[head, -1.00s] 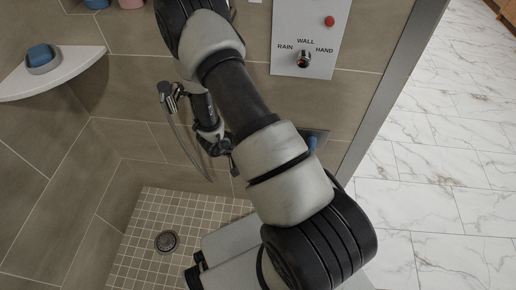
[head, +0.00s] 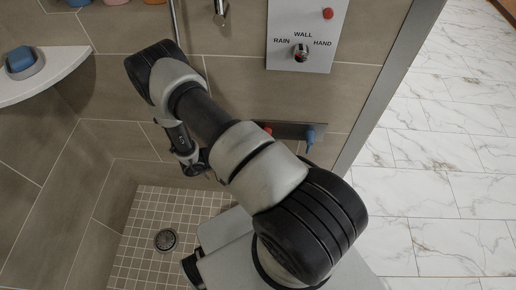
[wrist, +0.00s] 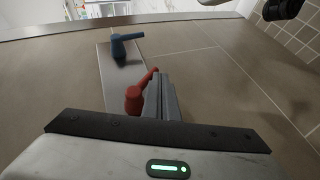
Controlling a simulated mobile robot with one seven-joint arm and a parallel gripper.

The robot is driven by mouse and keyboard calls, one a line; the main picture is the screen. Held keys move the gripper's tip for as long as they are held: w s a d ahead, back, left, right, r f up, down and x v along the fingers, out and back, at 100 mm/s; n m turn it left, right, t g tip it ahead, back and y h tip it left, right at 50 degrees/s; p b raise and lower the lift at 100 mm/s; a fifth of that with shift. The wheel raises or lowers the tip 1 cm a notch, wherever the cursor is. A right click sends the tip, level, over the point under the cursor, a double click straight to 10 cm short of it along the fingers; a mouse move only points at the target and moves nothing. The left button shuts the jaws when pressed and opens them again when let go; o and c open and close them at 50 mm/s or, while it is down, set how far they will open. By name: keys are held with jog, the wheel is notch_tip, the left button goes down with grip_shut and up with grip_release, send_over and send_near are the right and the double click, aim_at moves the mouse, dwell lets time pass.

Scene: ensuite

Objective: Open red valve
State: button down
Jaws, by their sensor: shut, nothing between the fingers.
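The red valve (wrist: 136,98) is a lever handle on a metal plate on the tiled wall. In the wrist view it lies just left of my gripper (wrist: 160,85), very close beside the fingers; I cannot tell whether they touch. My gripper is shut with nothing between its fingers. In the head view only a small part of the red valve (head: 267,129) shows above my arm, and my arm hides my fingertips.
A blue lever (wrist: 125,42) is on the same plate, right of the red one in the head view (head: 311,137). A control panel (head: 318,57) with a knob is above. A corner shelf (head: 55,75) is at left. The shower floor (head: 140,225) has a drain.

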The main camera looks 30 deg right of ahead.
jog(key=shift+s+d, duration=0.55)
jog(key=shift+d, duration=0.25)
jog(key=shift+f, duration=0.15)
dwell(1.1)
